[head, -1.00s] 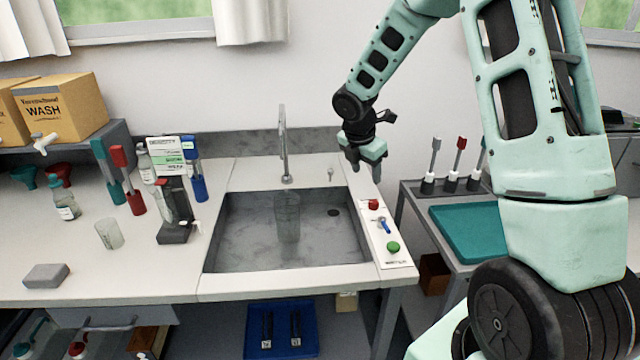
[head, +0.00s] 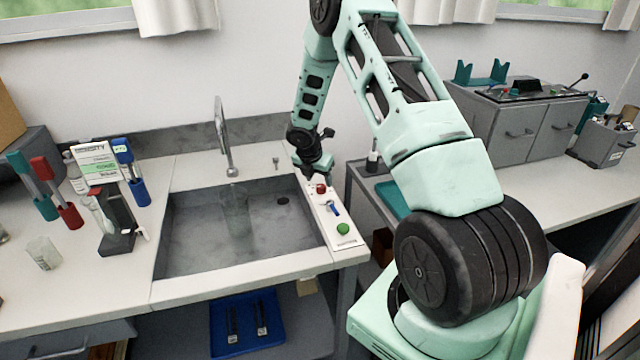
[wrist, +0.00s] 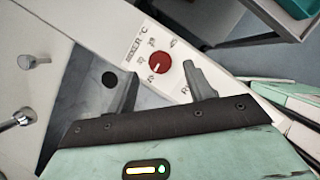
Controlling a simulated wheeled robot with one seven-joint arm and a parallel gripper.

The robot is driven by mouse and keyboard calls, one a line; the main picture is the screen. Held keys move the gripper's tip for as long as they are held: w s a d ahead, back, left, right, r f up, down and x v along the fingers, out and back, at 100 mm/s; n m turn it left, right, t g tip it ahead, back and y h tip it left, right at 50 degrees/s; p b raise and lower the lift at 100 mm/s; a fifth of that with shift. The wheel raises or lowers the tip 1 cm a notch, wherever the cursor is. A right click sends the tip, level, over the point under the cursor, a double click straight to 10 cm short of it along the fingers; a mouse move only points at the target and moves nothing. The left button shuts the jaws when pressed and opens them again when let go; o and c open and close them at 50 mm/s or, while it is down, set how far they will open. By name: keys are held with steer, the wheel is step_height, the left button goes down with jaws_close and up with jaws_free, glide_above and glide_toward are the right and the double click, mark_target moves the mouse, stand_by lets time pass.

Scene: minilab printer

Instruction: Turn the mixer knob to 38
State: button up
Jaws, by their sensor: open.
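The mixer knob is a round red knob (wrist: 160,64) on a white panel (wrist: 207,77) marked "MIXER °C". A short white line on it points toward the bottom of the wrist view. Small numbers ring the knob, too small to read surely. In the head view the red knob (head: 321,188) is at the panel's far end, beside the sink. My gripper (wrist: 160,74) is open and empty. In the wrist view its fingers lie to either side below the knob, with no clear contact. In the head view my gripper (head: 318,178) hangs just above and behind the knob.
A blue lever (head: 334,208) and a green button (head: 343,228) sit nearer on the same panel. The sink (head: 180,262) with its tall faucet (head: 222,135) is to the left. A teal tray (head: 392,196) lies on the table to the right.

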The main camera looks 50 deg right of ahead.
mark_target(321, 186)
steer(key=shift+x, duration=1.9)
steer(key=c, duration=1)
